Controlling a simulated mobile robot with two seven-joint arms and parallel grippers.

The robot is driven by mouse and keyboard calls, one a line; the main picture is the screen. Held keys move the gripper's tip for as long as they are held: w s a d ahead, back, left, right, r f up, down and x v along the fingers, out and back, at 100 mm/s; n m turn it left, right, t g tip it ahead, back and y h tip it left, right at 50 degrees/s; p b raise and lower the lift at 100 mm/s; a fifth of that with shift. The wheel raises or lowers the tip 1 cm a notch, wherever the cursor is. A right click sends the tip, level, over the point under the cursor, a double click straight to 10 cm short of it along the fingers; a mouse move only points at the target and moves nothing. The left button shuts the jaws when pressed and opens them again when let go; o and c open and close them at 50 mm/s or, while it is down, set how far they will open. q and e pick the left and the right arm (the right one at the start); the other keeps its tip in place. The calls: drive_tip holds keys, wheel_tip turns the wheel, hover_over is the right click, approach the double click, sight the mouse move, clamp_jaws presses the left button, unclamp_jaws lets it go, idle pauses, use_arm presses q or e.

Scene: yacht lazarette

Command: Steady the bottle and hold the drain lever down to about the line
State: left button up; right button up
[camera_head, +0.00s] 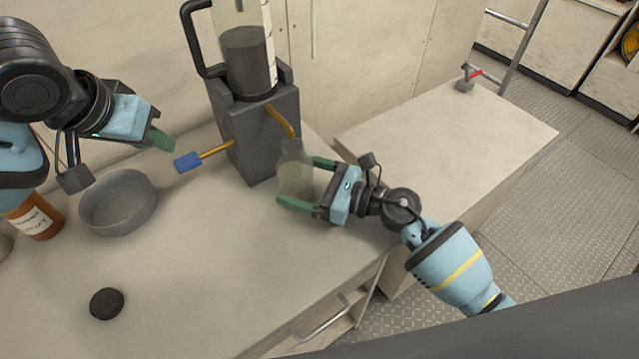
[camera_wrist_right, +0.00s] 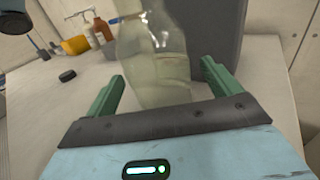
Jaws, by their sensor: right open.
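A clear, greenish bottle (camera_head: 293,172) stands upright under the brass spout (camera_head: 281,122) of a dark grey dispenser (camera_head: 262,140). In the right wrist view the bottle (camera_wrist_right: 153,65) shows a level edge partway up; whether it is a mark or liquid is unclear. My right gripper (camera_head: 305,184) is open, with its green fingers on either side of the bottle; contact is unclear. The drain lever (camera_head: 188,162), with a blue grip on a brass rod, sticks out left of the dispenser. My left gripper (camera_head: 163,140) is just above and left of the grip, apart from it; its opening is unclear.
A grey round bowl (camera_head: 118,228) sits on the bench (camera_head: 215,275) below my left gripper. An orange labelled bottle (camera_head: 36,218) stands at far left. A black disc (camera_head: 107,303) lies near the front. The bench between disc and dispenser is clear.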

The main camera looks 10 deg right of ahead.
drive_tip(key=shift+w+a, duration=0.25)
drive_tip(key=shift+a, duration=0.2)
drive_tip(key=c, duration=1.3)
use_arm(q)
drive_tip(key=shift+c, duration=0.3)
